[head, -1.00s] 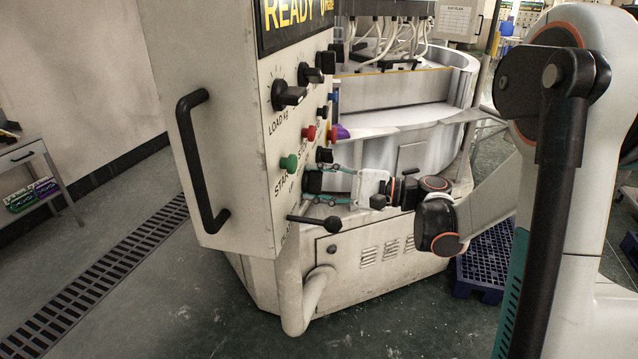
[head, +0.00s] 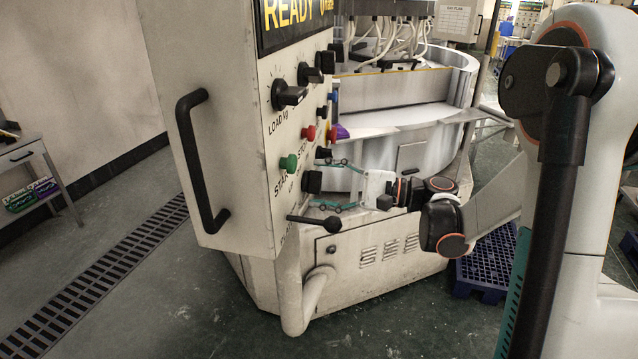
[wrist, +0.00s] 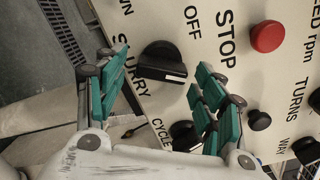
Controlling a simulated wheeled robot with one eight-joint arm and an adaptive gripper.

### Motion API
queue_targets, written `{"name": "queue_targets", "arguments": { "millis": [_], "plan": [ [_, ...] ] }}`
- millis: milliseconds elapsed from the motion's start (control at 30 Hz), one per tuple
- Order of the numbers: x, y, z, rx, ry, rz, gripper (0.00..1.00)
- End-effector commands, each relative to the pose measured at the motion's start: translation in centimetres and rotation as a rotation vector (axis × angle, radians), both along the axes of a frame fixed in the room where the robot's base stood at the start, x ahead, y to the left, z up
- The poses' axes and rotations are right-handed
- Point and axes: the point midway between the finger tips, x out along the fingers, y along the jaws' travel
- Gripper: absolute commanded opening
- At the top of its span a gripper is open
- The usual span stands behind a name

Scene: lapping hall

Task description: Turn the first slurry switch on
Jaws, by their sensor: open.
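The slurry switch is a black rotary knob (wrist: 162,62) with a pale mark along its lower edge. In the wrist view it sits on the cream panel between the printed words SLURRY and OFF. I cannot tell for sure which position it points to. In the head view the same knob (head: 312,182) is low on the panel's right-hand face. My gripper (head: 322,184) faces it with teal fingers spread above and below. In the wrist view my gripper (wrist: 160,98) is open and empty, a finger on either side of the knob, with no clear contact.
A second black knob (wrist: 185,135) is by the right finger, near CYCLE. A red button (wrist: 267,37) and a green button (head: 289,163) are on the same panel. A black lever (head: 332,224) juts out below my gripper. A large handle (head: 195,160) is on the panel's left face.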

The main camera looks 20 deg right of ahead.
Motion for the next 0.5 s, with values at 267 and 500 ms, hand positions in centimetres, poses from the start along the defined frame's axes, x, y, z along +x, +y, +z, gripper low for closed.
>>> {"name": "queue_targets", "arguments": {
  "millis": [267, 500],
  "plan": [
    [-2.8, -5.0, 0.0, 0.000, 0.000, -0.006, 0.63],
    [-4.7, -8.2, 0.0, -0.001, 0.000, -0.003, 0.63]
  ]
}}
